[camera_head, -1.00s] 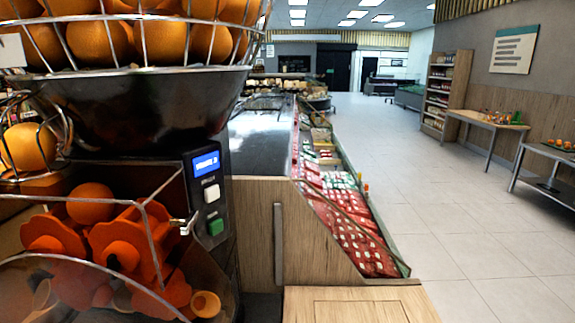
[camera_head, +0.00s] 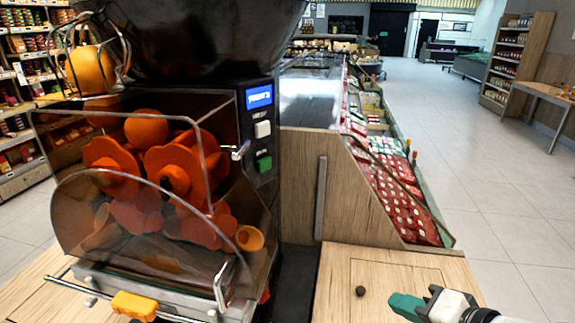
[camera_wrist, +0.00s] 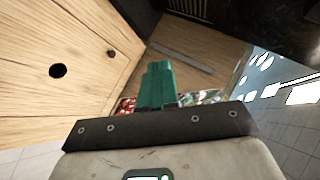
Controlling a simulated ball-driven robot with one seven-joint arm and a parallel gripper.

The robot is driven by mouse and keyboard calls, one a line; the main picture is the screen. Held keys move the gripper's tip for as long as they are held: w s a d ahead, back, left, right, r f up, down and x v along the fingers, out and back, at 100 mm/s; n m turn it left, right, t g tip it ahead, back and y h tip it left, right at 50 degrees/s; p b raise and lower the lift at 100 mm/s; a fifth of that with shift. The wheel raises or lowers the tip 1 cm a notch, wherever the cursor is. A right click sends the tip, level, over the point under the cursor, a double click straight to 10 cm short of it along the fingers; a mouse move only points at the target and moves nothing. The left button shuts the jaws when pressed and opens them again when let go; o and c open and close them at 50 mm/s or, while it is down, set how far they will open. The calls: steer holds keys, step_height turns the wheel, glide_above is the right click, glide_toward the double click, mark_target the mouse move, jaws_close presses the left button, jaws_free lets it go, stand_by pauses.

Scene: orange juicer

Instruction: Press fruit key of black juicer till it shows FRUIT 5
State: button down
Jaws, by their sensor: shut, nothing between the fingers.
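The black juicer (camera_head: 190,38) stands at the left in the head view, with orange press drums behind a clear cover. On its side panel is a small blue display (camera_head: 259,97); its text is too blurred to read surely. Below it are a white key (camera_head: 262,129) and, lower, a green key (camera_head: 264,163). My gripper (camera_head: 404,306) is at the bottom right, below and right of the keys and apart from them. Its teal fingers are shut and empty; they also show in the wrist view (camera_wrist: 157,86).
A wooden counter (camera_head: 385,270) with a round dark hole is by my gripper. A wooden panel (camera_head: 300,170) with a metal handle stands right of the juicer. A sloped case of red packs (camera_head: 400,200) is beyond. A metal bar and yellow tap (camera_head: 134,305) jut out in front.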

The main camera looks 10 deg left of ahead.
mark_target(265, 130)
steer(key=a+r+y+b, duration=0.1)
steer(key=a+r+y, duration=0.3)
steer(key=r, duration=0.8)
steer(key=w+a+r+y+b, duration=0.1)
steer(key=a+r+y, duration=0.2)
steer(key=r, duration=0.9)
steer(key=a, duration=0.3)
steer(key=shift+w+a+r+m+t+y, duration=0.25)
steer(key=shift+w+m+t+y, duration=0.05)
steer(key=shift+t+y, duration=0.1)
steer(key=shift+a, duration=0.1)
steer(key=p+x, duration=0.2)
steer(key=x, duration=1.1)
steer(key=shift+w+a, duration=0.25)
steer(key=shift+a, duration=0.1)
